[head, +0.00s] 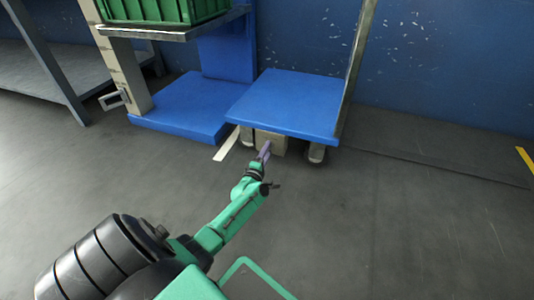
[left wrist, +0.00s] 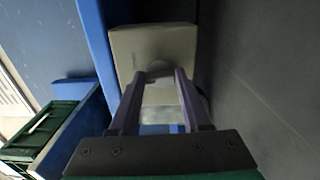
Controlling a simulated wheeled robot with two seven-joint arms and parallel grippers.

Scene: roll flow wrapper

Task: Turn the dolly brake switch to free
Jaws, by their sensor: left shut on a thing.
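The blue-topped dolly (head: 288,103) stands near the wall, with wheels below and a metal post at its right. A beige box (head: 278,143) sits under its front edge; it also shows large in the left wrist view (left wrist: 150,45). My left gripper (head: 265,148) reaches the front of this box. In the left wrist view its two fingers (left wrist: 160,75) point at the box face and close on something small there, the brake switch, which is mostly hidden and hard to make out. My right gripper is not in view.
A lower blue platform (head: 180,108) stands left of the dolly, with a green crate (head: 165,10) on a shelf above. A grey table (head: 50,75) is at the far left. The floor in front and to the right is clear.

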